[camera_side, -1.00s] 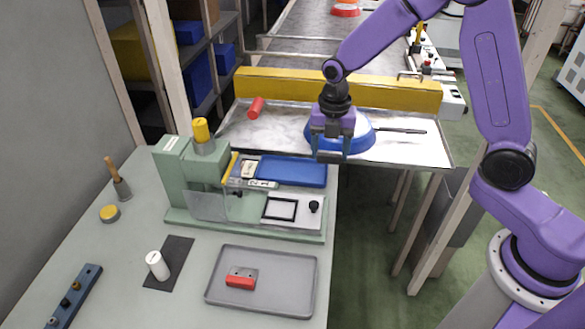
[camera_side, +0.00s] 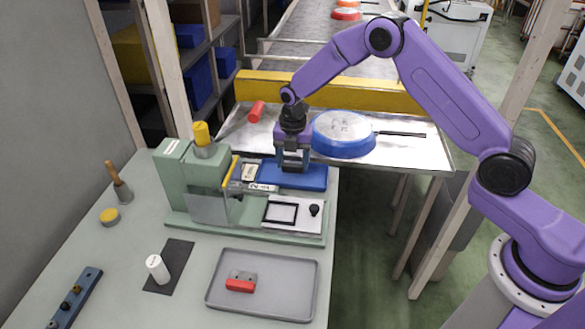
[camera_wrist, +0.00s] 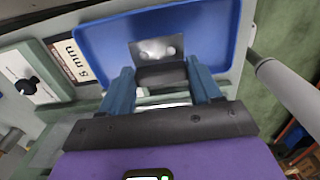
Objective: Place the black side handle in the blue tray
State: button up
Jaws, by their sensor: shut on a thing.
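The tray also fills the upper middle of the wrist view (camera_wrist: 105,45). There my gripper (camera_wrist: 163,78) is shut on the black side handle (camera_wrist: 162,75), whose silver metal plate (camera_wrist: 150,48) sticks out beyond the fingers over the tray floor.
The green fixture (camera_side: 190,185) has a tall post with a yellow knob left of my gripper. A grey tray (camera_side: 290,298) holding a red-and-grey piece is in front.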

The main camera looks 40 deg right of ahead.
aim_at(292, 169)
jog(key=shift+f, duration=1.6)
jog(key=shift+f, duration=0.15)
jog(key=o, duration=1.2)
jog(key=shift+c, duration=0.2)
